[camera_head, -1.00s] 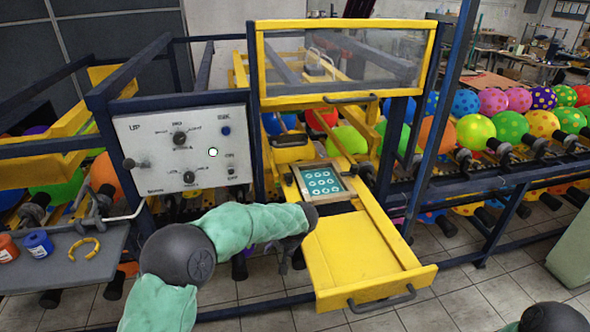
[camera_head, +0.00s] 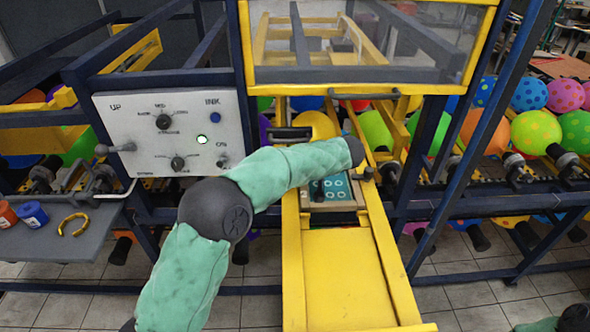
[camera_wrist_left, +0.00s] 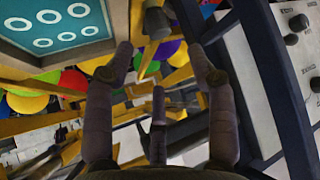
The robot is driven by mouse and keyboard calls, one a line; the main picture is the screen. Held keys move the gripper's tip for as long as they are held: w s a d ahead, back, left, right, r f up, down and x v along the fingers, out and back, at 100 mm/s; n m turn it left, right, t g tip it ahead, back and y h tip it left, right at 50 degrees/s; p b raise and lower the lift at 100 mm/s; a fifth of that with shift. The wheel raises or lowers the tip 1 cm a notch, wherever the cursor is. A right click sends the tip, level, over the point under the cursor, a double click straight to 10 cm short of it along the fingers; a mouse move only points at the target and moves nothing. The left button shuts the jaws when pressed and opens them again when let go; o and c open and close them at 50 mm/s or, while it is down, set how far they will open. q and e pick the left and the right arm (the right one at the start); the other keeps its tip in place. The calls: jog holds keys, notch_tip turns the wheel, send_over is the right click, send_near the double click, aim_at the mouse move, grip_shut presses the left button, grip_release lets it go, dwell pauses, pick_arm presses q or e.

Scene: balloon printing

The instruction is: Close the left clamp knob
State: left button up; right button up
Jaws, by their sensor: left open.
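The teal printing plate (camera_head: 336,190) with rings sits in a wooden frame on the yellow drawer (camera_head: 345,262). It also shows at upper left in the left wrist view (camera_wrist_left: 60,25). A dark knob-like part (camera_wrist_left: 155,22), probably the left clamp knob, stands beside the plate there, beyond my fingertips. In the head view my arm hides the plate's left side and that knob. The right clamp knob (camera_head: 366,174) shows at the plate's right. My left gripper (camera_wrist_left: 160,75) is open and empty, its fingers spread below the knob-like part. In the head view it is mostly hidden behind my wrist.
The control panel (camera_head: 175,133) with dials and a green light stands left of the drawer. A yellow-framed clear screen (camera_head: 365,45) hangs above it. Dark blue frame posts (camera_head: 425,140) flank the drawer. A grey shelf (camera_head: 50,240) holds ink pots and a yellow ring.

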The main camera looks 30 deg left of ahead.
pick_arm(q)
jog(key=x, duration=0.9)
jog(key=shift+w+a+f, duration=0.1)
jog(key=shift+w+f, duration=0.05)
jog(key=shift+f, duration=0.05)
jog(key=shift+r, duration=0.1)
jog(key=c, duration=1)
